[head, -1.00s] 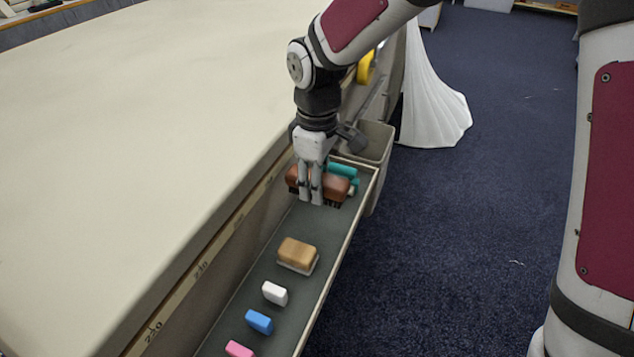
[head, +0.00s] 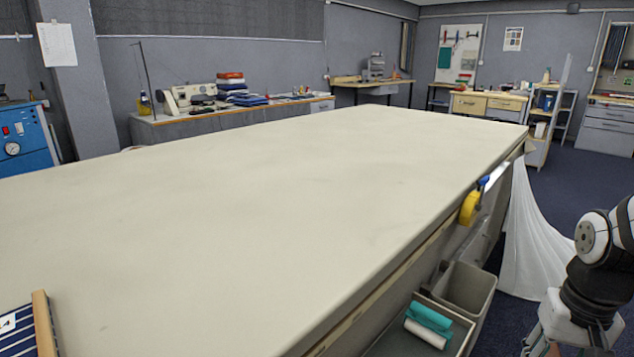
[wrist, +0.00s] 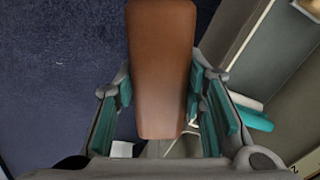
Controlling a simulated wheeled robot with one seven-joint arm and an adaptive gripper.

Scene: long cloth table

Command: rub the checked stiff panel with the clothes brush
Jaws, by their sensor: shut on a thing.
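My gripper (wrist: 160,90) is shut on the clothes brush (wrist: 161,65), whose brown wooden back shows between the teal finger pads in the wrist view. Its bristles are hidden there. In the head view my gripper (head: 556,346) is at the lower right, beside the table, with its fingertips and the brush cut off by the frame. A navy board with white lines (head: 18,338) and a wooden edge lies on the table at the lower left, mostly out of frame. I cannot tell whether it is the checked stiff panel; no other panel shows.
The long cloth table (head: 260,190) is bare across its middle. A side tray (head: 468,335) holds a teal roll (head: 430,319) and a white roll (head: 425,334). White cloth (head: 535,245) hangs beyond.

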